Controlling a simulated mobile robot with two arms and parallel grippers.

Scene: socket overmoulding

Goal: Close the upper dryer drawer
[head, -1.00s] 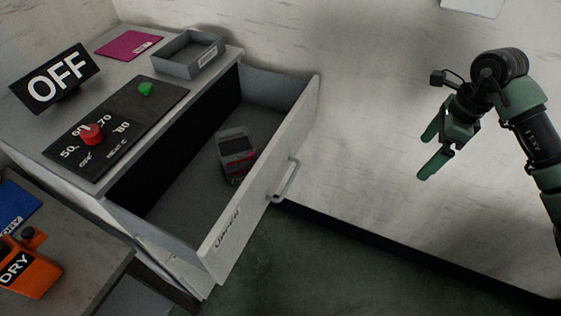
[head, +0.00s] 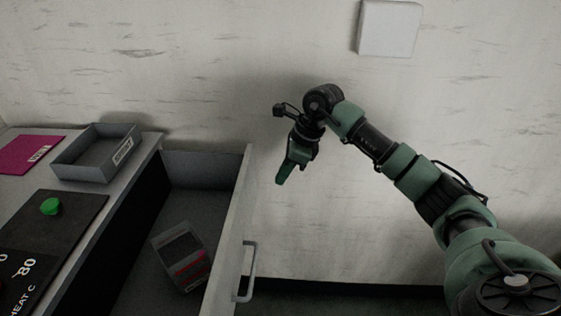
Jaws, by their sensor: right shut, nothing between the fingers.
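The upper dryer drawer (head: 236,205) stands pulled out from the grey dryer cabinet at the left. Its bar handle (head: 246,272) is on the outer right face of the drawer front. A grey box with a red band (head: 180,256) lies inside the drawer. My right gripper (head: 281,183) is shut and empty. In the picture it hangs just right of the drawer front, above the handle, pointing down, with no contact visible. My left gripper is not in view.
On the cabinet top are a grey tray (head: 72,166), a pink sheet (head: 26,152) and a dark control panel (head: 45,225) with a green knob (head: 51,206). A pale wall (head: 210,60) with a white box (head: 389,28) stands behind.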

